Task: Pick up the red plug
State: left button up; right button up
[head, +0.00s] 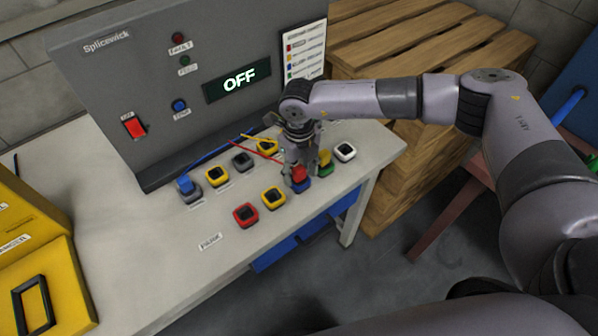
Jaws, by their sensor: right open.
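The red plug (300,174) stands in a blue socket (302,187) in the front row on the bench. My right gripper (299,169) points down over the red plug, with its fingers open on either side of it. I cannot tell whether the fingers touch the plug. The gripper hides the plug's top. My left gripper is out of view.
A yellow plug (325,158) in a green socket is close at the right. A blue plug (186,183) stands at the back left. Several empty sockets, including a red one (246,214), surround these. A grey panel (150,90) reading OFF rises behind.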

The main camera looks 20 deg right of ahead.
jog(key=shift+c, duration=0.3)
grip_shut()
dwell(0.3)
